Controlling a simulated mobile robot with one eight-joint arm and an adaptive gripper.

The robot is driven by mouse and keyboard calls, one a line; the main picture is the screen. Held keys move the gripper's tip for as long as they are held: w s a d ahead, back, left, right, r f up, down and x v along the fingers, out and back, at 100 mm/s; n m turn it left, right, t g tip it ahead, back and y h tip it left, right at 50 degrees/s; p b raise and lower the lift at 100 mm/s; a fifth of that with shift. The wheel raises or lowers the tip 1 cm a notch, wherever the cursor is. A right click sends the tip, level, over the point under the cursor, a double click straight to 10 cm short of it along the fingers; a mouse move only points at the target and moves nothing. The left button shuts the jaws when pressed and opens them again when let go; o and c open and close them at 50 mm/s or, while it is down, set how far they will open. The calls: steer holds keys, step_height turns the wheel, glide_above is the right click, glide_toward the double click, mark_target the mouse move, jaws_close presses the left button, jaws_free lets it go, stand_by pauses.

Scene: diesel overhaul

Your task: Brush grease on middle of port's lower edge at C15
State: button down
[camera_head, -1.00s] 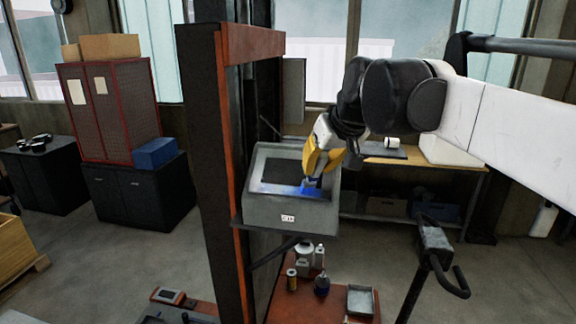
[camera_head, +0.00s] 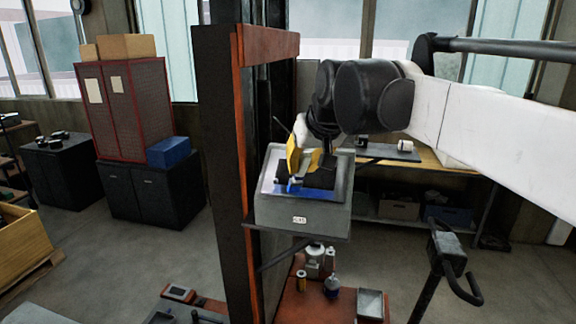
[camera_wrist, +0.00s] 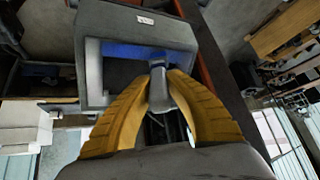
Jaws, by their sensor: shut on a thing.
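A grey sloped-top housing (camera_head: 305,215) with a small white label stands on a bracket beside the upright column. The label is too small to read surely. Its top has a dark port (camera_head: 318,180) with a pale frame and a blue band (camera_head: 275,189) along the lower edge. My gripper (camera_head: 299,167) has yellow fingers and is over the port. In the wrist view, my gripper (camera_wrist: 162,95) is shut on a grey-handled brush (camera_wrist: 157,82). The brush end is at the blue band (camera_wrist: 122,51), near its middle; I cannot tell whether it touches.
The black and orange column (camera_head: 222,150) rises just left of the housing. A red cart top (camera_head: 320,303) below carries bottles, a can and a grey tray (camera_head: 370,303). A black stand with a handle (camera_head: 448,255) is at the right. A workbench (camera_head: 430,160) lies behind.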

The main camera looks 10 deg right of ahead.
steer(key=w+a, duration=0.2)
steer(key=a, duration=0.4)
stand_by(0.4)
steer(key=shift+d, duration=0.1)
steer(key=s+a+r+p, duration=0.1)
steer(key=s+r+p, duration=0.2)
steer(key=r, duration=0.1)
steer(key=shift+s+a+r, duration=0.15)
steer(key=shift+s+r, duration=0.05)
steer(key=shift+r, duration=0.2)
steer(key=shift+s+a+r+p, duration=0.15)
steer(key=shift+s+r+p, duration=0.3)
steer(key=shift+r+p, duration=0.15)
steer(key=shift+s+a+r+p, duration=0.15)
steer(key=shift+s+r+p, duration=0.3)
steer(key=shift+r, duration=0.15)
steer(key=shift+w+f, duration=0.15)
steer(key=shift+w, duration=0.05)
